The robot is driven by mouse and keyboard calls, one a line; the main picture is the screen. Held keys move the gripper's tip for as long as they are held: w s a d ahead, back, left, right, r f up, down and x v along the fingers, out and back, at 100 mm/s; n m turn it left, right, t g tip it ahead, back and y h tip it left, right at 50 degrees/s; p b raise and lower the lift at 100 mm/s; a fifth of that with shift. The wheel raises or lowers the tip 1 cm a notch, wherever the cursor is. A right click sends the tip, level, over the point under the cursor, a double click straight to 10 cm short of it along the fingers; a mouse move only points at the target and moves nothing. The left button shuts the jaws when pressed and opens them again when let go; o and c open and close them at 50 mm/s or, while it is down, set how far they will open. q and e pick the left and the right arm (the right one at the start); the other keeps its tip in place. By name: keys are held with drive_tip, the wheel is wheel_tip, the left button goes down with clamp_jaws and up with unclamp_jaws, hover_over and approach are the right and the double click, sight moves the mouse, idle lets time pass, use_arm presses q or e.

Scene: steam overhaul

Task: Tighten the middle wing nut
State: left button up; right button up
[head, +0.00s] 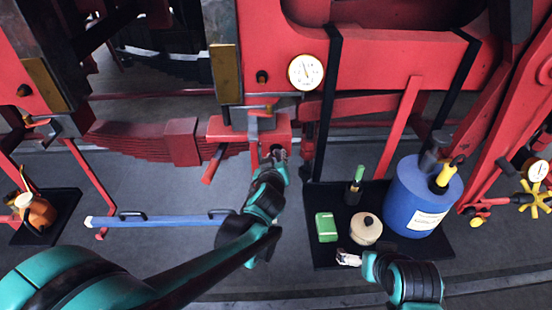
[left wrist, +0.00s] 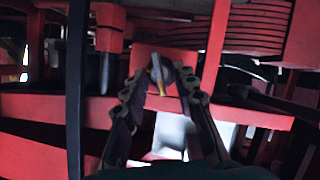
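My left gripper (head: 278,154) is just below a red bracket (head: 222,128) under the locomotive frame. In the left wrist view its two jointed fingers (left wrist: 164,78) are spread apart. Between and beyond the fingertips is a small grey and tan upright part (left wrist: 158,72) against a red block; I cannot tell if it is a wing nut or if the fingers touch it. No wing nut is clearly recognisable. My right gripper (head: 350,258) is low at the front edge of a black mat (head: 325,262), small and partly hidden by its arm; its fingers are unclear.
The mat holds a blue drum (head: 408,205), a green box (head: 326,227), a cream round pot (head: 366,229) and a green-topped bottle (head: 354,188). A blue bar (head: 165,221) lies on the floor.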

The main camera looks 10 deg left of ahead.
use_arm(q)
clamp_jaws()
